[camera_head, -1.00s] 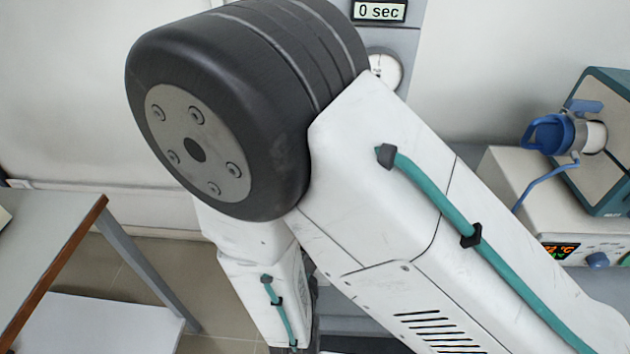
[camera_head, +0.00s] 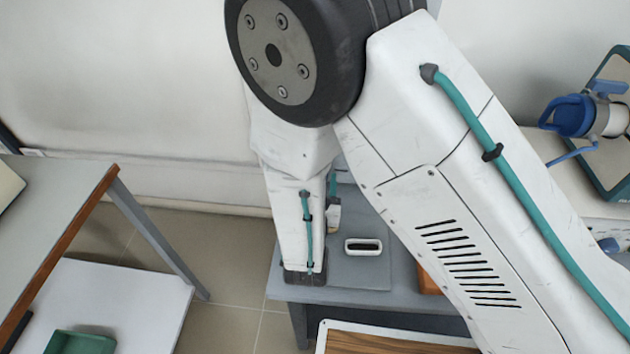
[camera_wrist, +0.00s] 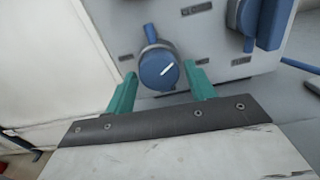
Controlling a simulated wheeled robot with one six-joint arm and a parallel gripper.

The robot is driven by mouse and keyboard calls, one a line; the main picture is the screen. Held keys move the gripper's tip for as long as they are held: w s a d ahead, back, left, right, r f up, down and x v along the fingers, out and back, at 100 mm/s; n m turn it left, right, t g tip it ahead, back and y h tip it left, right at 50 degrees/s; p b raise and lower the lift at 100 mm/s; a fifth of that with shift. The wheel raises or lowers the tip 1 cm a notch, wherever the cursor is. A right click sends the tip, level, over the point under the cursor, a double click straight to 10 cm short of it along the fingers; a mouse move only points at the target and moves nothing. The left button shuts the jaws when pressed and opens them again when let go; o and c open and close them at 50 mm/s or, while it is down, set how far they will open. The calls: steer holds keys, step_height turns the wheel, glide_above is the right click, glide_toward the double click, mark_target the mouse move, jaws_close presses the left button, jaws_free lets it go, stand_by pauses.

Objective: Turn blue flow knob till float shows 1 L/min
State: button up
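My gripper (camera_wrist: 160,70) has two green fingers standing apart, one on each side of the knob's lower part. Whether they touch it, I cannot tell. No float or flow scale can be made out in either view. In the head view my arm covers the middle and my gripper is not seen.
A second blue knob (camera_wrist: 245,14) is close at the upper right in the wrist view. In the head view a grey bench (camera_head: 350,272) lies below my arm, a table (camera_head: 60,200) with a brown edge stands left, and a blue-handled device (camera_head: 575,115) is at the right.

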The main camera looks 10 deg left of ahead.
steer(key=c, duration=0.6)
steer(key=shift+n, duration=0.8)
steer(key=o, duration=1)
steer(key=shift+s, duration=0.1)
